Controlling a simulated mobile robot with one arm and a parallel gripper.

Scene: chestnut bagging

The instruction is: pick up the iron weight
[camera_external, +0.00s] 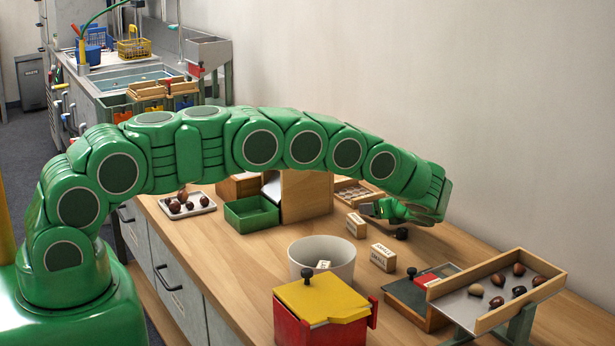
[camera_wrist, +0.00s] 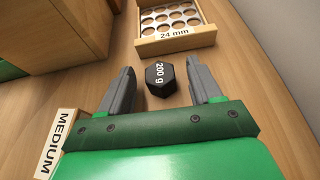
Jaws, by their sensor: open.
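The iron weight (camera_wrist: 158,88) is a small black hexagonal piece marked "200 g" in the wrist view. It rests on the wooden table between the two grey fingers of my gripper (camera_wrist: 160,70). My gripper is open, with a visible gap between the weight and each finger. In the external view my gripper (camera_external: 372,209) is low over the table at the back, by the wall. There its fingers are small and dark, and I cannot make out the weight between them.
A "24 mm" hole tray (camera_wrist: 176,40) lies just beyond the fingers. A "MEDIUM" block (camera_wrist: 54,148) is at lower left. A wooden box (camera_wrist: 60,35) stands at upper left. A white bin (camera_external: 322,252) stands nearer the front.

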